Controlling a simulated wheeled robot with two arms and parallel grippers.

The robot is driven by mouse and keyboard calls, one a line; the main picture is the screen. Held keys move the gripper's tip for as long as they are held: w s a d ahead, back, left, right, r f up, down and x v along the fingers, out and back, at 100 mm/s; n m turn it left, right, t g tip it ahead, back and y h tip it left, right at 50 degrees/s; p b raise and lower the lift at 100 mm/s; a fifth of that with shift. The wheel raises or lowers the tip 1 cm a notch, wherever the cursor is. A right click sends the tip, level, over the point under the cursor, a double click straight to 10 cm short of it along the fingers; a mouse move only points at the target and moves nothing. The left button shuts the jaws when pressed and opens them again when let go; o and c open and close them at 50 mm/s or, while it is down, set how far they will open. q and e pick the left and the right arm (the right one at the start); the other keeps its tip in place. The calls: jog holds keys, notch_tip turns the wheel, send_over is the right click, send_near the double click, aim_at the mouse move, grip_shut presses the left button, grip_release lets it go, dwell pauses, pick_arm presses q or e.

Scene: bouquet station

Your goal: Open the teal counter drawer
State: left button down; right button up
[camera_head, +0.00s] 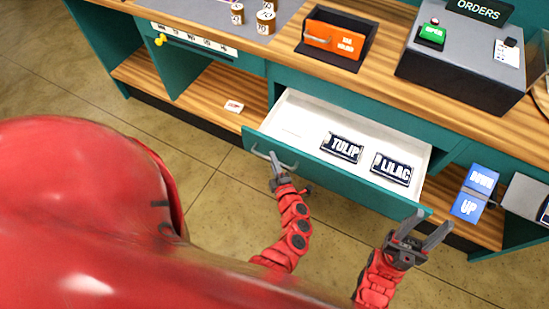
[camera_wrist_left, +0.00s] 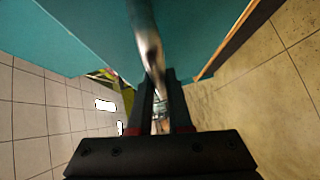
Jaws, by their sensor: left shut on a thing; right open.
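The teal counter drawer (camera_head: 330,171) is pulled out from the counter, and its white inside shows in the head view. Two dark cards marked TULIP (camera_head: 342,147) and LILAC (camera_head: 391,168) lie in it. My left gripper (camera_head: 272,160) is at the left part of the drawer's front, shut on the metal handle. In the left wrist view the handle bar (camera_wrist_left: 148,45) runs between the fingers, with the teal drawer front behind it. My right gripper (camera_head: 424,236) is open and empty, in front of the drawer's right end.
The wooden counter top holds an orange box (camera_head: 335,37), a grey machine with a green OPEN button (camera_head: 432,35) and several small jars (camera_head: 265,20). A small card (camera_head: 234,106) lies on the lower shelf. Tiled floor is free at front left.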

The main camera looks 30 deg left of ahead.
pick_arm(q)
jog(key=c, duration=0.8)
grip_release()
jog(key=shift+c, duration=0.2)
jog(key=shift+s+d, duration=0.1)
jog(key=b+v, duration=0.3)
jog(key=v, duration=1.4)
jog(key=shift+s, duration=0.1)
